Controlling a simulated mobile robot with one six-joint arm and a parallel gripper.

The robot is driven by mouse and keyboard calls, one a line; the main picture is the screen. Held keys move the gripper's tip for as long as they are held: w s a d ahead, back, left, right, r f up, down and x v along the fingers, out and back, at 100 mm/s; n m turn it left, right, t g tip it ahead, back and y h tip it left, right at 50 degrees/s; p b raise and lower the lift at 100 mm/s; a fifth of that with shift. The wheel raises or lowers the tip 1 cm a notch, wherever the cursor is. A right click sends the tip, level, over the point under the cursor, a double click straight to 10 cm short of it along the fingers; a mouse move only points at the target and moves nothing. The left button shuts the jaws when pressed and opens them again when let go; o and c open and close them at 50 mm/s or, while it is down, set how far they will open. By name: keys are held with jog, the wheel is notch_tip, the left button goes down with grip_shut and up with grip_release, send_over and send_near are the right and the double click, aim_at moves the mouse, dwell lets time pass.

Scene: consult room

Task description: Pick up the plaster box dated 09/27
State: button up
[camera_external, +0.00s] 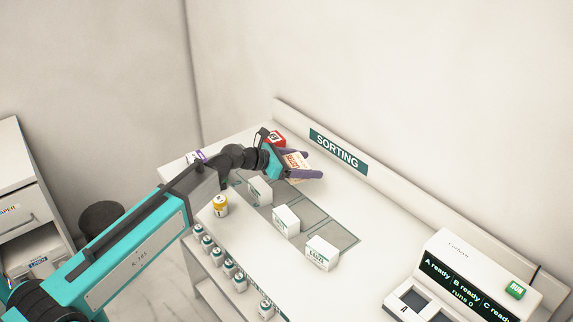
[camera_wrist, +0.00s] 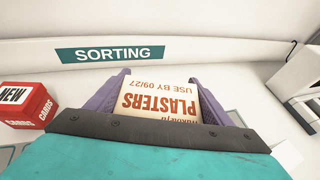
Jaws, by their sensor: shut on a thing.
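The plaster box (camera_wrist: 160,98) is cream with red and orange print. In the wrist view it reads "PLASTERS" and "USE BY 09/27", upside down. My gripper (camera_wrist: 158,92) is shut on it, with a purple finger along each side. In the external view the plaster box (camera_external: 296,163) shows between the fingers of my gripper (camera_external: 297,168), at the back of the sorting counter. The arm partly hides it there. I cannot tell how far it is above the counter.
A red box (camera_external: 278,138) marked "NEW" and "CARDS" (camera_wrist: 28,106) stands beside the gripper. White boxes (camera_external: 286,221) stand on grey counter panels. A yellow-capped jar (camera_external: 220,206) and several small bottles (camera_external: 228,267) are nearer. An analyser (camera_external: 470,275) stands at right. The back wall is close.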

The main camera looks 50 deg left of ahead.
jog(key=s+b, duration=0.1)
jog(key=s, duration=0.9)
jog(key=shift+b, duration=0.4)
